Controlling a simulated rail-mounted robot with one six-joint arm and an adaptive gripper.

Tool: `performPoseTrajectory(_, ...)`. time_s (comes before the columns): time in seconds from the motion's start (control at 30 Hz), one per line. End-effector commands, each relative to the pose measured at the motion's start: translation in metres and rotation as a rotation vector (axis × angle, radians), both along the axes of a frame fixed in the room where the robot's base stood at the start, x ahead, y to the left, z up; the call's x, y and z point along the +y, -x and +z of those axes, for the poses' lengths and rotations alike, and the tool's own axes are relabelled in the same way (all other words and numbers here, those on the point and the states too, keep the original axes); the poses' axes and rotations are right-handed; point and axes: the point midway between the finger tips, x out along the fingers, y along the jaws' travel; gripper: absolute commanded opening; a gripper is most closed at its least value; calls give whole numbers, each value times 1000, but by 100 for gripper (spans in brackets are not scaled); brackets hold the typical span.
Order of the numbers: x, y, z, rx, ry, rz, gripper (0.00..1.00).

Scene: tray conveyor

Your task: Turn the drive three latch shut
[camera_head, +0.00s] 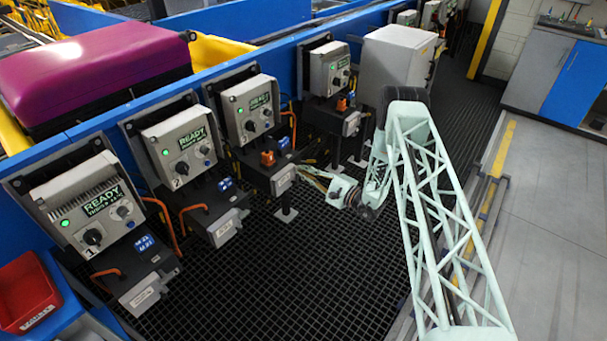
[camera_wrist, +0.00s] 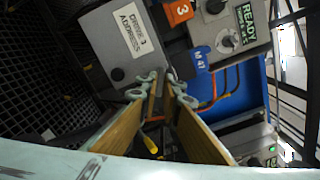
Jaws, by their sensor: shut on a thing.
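The drive three unit (camera_head: 248,108) is third from the left along the blue wall, with a green light on its grey face. Its lower box carries a grey cover (camera_head: 283,180), which in the wrist view is labelled "DRIVE 3 ADDRESS" (camera_wrist: 128,42). My gripper (camera_wrist: 168,82) is at the cover's edge, its fingertips close together on the small latch there. The fingertips mostly hide the latch, so I cannot tell its angle. In the head view my gripper (camera_head: 303,174) reaches the box from the right.
Drive one (camera_head: 85,205) and drive two (camera_head: 178,140) stand to the left, and another unit (camera_head: 328,70) to the right. Orange cables (camera_wrist: 225,88) hang near the box. The dark grid floor (camera_head: 330,270) is clear in front.

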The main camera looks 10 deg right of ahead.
Motion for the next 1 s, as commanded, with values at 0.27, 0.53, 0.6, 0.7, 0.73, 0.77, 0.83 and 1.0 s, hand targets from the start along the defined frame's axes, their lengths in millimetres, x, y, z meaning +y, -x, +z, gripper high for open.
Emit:
performPoseTrajectory(0.27, 0, 0, -2, -137, 165, 0, 0)
performPoseTrajectory(0.53, 0, 0, -1, -257, 309, 0, 0)
performPoseTrajectory(0.6, 0, 0, -1, -281, 338, 0, 0)
performPoseTrajectory(0.7, 0, 0, -1, -309, 371, 0, 0)
performPoseTrajectory(0.73, 0, 0, -1, -316, 380, 0, 0)
performPoseTrajectory(0.77, 0, 0, -1, -322, 387, 0, 0)
performPoseTrajectory(0.83, 0, 0, -1, -333, 401, 0, 0)
performPoseTrajectory(1.0, 0, 0, -1, -347, 419, 0, 0)
